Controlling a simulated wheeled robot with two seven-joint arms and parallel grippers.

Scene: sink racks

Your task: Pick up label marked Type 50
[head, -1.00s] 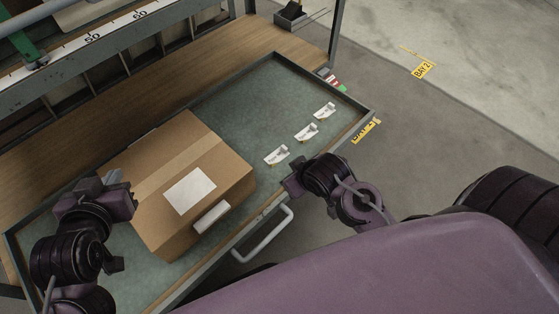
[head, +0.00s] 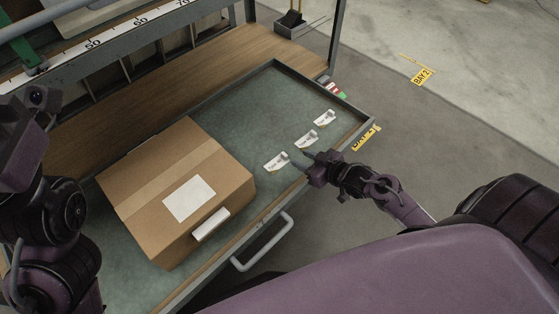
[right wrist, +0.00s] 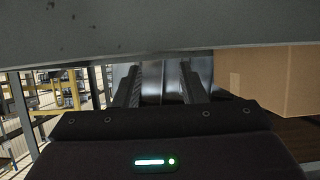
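Three small white labels lie in a row on the green mat of the tray: the near label (head: 273,164), the middle label (head: 304,140) and the far label (head: 325,119). Their print is too small to read, so I cannot tell which is Type 50. My right gripper (head: 299,159) is at the tray's front edge, its fingers pointing at the near and middle labels. The fingers are apart and empty; they also show apart in the right wrist view (right wrist: 161,82). My left arm (head: 45,210) is at the left edge; its fingers are not clear.
A cardboard box (head: 215,165) with a blank white sheet stands on the tray left of the labels. The tray (head: 364,112) has a raised rim and a grey handle (head: 262,243) in front. A shelf with a number scale (head: 120,32) stands behind. The mat behind the labels is clear.

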